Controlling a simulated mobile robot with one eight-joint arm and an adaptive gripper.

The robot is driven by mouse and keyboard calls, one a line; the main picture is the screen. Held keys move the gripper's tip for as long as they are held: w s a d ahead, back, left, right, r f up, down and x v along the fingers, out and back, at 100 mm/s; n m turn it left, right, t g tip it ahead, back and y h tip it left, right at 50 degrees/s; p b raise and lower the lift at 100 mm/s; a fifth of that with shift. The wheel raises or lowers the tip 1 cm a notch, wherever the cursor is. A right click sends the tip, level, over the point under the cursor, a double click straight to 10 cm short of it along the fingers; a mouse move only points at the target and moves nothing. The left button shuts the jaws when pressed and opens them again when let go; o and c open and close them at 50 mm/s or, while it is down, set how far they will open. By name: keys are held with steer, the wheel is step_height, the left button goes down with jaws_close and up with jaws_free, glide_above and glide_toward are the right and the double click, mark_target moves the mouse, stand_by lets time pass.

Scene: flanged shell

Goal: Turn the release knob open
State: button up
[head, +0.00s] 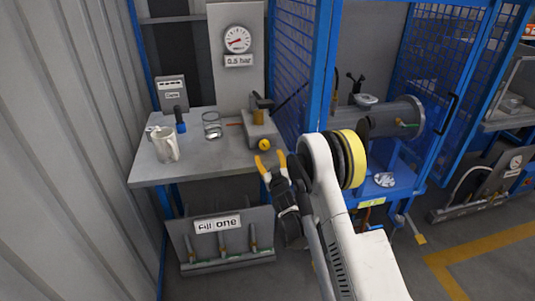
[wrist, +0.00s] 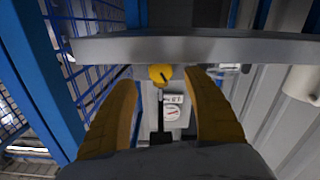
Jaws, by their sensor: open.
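The release knob is most likely the small round yellow knob (head: 264,144) on the front of a grey block (head: 262,130) at the right front edge of the workbench. In the wrist view the yellow knob (wrist: 159,73) has a dark line across it and appears between my fingertips, slightly beyond them. My gripper (head: 270,158) is open, its two yellow-orange fingers pointing at the knob from in front of the bench. In the wrist view my gripper (wrist: 161,80) has empty space between its fingers. I see no contact with the knob.
A gauge (head: 237,39) above reads over a "0,5 bar" label. A blue mesh cage (head: 300,60) with a flanged cylinder (head: 392,119) stands close on the right.

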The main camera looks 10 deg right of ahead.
mark_target(265, 147)
steer(key=w+m, duration=0.2)
steer(key=w, duration=0.1)
steer(key=w+m, duration=0.3)
steer(key=shift+w+r, duration=0.2)
steer(key=shift+w, duration=0.15)
steer(key=shift+w+r+b, duration=0.15)
steer(key=shift+w+b, duration=0.15)
steer(key=shift+w, duration=0.2)
steer(key=shift+c, duration=0.3)
steer(key=c, duration=1.1)
